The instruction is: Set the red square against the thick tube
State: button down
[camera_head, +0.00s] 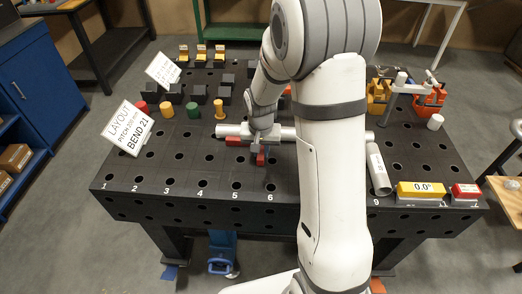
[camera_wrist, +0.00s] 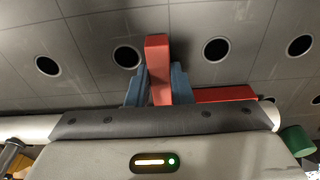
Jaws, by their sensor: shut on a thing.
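The red square (camera_head: 235,141) is an L-shaped piece on the black hole-pattern table. One leg lies along the near side of a long pale tube (camera_head: 225,130), and the other points toward the table's front edge. My gripper (camera_head: 261,149) is shut on the front-pointing leg, which shows between the blue-grey fingers in the wrist view (camera_wrist: 157,60). The other leg runs right in that view (camera_wrist: 225,94), close to the tube (camera_wrist: 28,128). My gripper's dark palm hides most of the tube there, so I cannot tell whether they touch. A second, shorter pale tube (camera_head: 378,170) lies at the right.
A yellow box reading 0.0° (camera_head: 420,190) and a red block (camera_head: 465,191) sit at the front right. Several coloured pegs (camera_head: 193,110) and black blocks (camera_head: 155,92) stand at the back left.

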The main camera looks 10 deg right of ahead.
jog(key=shift+w+r, duration=0.1)
jog(key=shift+w, duration=0.05)
jog(key=c, duration=1.6)
grip_release()
jog(key=o, duration=0.4)
jog(key=r, duration=0.5)
jog(key=s+r, duration=0.1)
jog(key=r, duration=0.1)
jog(key=shift+a+r, duration=0.1)
jog(key=shift+r, duration=0.2)
jog(key=s+r+n, duration=0.1)
jog(key=s+r, duration=0.3)
jog(key=s, duration=0.6)
jog(key=s+r+n+t, duration=0.1)
jog(key=s+r, duration=0.4)
jog(key=s, duration=0.6)
jog(key=shift+n, duration=0.8)
